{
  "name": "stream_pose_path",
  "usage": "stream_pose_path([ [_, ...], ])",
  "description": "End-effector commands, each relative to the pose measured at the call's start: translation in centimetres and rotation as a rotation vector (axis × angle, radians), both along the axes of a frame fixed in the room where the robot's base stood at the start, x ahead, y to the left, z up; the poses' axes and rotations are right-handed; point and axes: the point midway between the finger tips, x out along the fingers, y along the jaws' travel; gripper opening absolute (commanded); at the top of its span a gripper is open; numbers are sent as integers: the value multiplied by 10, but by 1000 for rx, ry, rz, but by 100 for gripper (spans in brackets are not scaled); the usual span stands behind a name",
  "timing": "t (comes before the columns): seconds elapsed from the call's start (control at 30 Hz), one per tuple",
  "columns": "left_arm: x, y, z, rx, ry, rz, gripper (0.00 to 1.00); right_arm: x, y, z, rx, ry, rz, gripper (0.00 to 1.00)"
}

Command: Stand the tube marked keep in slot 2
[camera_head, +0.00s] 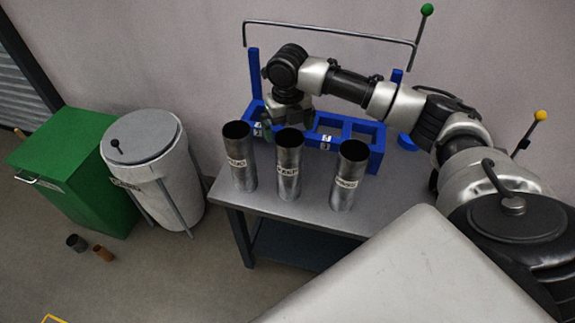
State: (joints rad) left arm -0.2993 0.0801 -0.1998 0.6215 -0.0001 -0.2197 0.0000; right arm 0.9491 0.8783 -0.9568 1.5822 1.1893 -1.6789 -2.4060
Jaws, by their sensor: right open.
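Three grey metal tubes stand upright on the metal table, in front of the blue rack (372,158): a left tube (241,172), a middle tube (288,180) and a right tube (344,190). Each has a pale label with dark letters, too small to read surely, so I cannot tell which is marked keep. The rack has square openings and small white number tags, also hard to read. My right gripper (285,122) is open, pointing down over the rack's left part, behind the middle tube, which partly hides it. My left gripper is not in view.
The table (225,192) has bare room at its left front. A white lidded bin (180,185) and a green box (75,165) stand to its left. Two small cylinders (102,253) (76,242) lie on the floor. A metal bar (330,31) runs above the rack.

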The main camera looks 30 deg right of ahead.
Motion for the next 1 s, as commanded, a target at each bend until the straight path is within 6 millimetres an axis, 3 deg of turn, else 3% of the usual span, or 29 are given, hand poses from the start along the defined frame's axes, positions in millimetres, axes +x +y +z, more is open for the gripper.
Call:
stream_pose_path([
  [0.2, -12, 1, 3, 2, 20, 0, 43, -1, 0, -17, 0, 2, -1, 100],
  [0.5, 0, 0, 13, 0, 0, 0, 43, -2, -4, -59, 0, 0, -1, 100],
  [0.8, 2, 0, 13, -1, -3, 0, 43, -2, -5, -65, 0, -2, -1, 100],
  [1.0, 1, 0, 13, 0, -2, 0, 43, -2, -5, -64, 0, -2, -1, 71],
])
